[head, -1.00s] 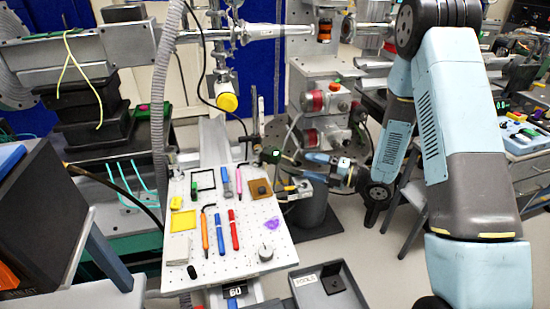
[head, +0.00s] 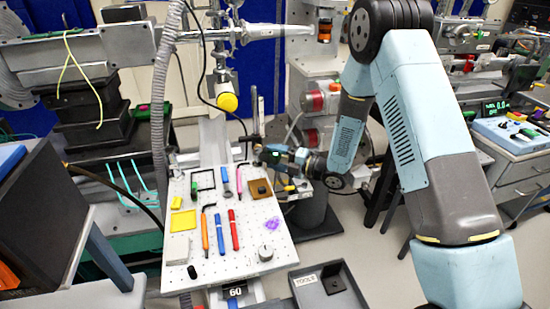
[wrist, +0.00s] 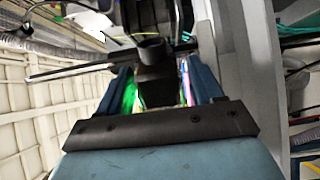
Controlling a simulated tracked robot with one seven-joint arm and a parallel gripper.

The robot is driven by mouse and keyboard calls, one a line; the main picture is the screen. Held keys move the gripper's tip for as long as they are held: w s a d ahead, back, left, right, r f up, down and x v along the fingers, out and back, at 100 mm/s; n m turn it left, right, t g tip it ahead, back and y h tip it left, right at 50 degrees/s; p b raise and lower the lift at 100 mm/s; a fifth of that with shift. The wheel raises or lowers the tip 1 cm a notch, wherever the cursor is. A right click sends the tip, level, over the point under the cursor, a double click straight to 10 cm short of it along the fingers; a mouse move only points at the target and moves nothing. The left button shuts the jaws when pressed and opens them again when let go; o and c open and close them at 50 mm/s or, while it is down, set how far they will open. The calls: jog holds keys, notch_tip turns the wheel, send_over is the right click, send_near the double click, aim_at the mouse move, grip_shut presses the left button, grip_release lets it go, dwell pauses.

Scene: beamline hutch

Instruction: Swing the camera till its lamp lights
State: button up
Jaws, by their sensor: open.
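A small dark box with a round dark stub on it, which looks like the camera (wrist: 153,85), sits between the two blue fingers of my gripper (wrist: 160,82) in the wrist view. Green shows between the box and the left finger; I cannot tell whether it is a lit lamp or a coloured part. In the head view my gripper (head: 277,153) is open at the far right corner of the perforated board, beside a thin dark post (head: 254,105). It hides most of the camera there. I cannot tell whether the fingers touch the box.
The white perforated board (head: 262,230) holds several tools and small parts just in front of my gripper. A yellow-capped cylinder (head: 228,102) hangs to the left, with a loose cable. A grey tools tray (head: 310,295) stands at the front right.

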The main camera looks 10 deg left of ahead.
jog(key=shift+f, duration=0.1)
grip_shut()
dwell(0.6)
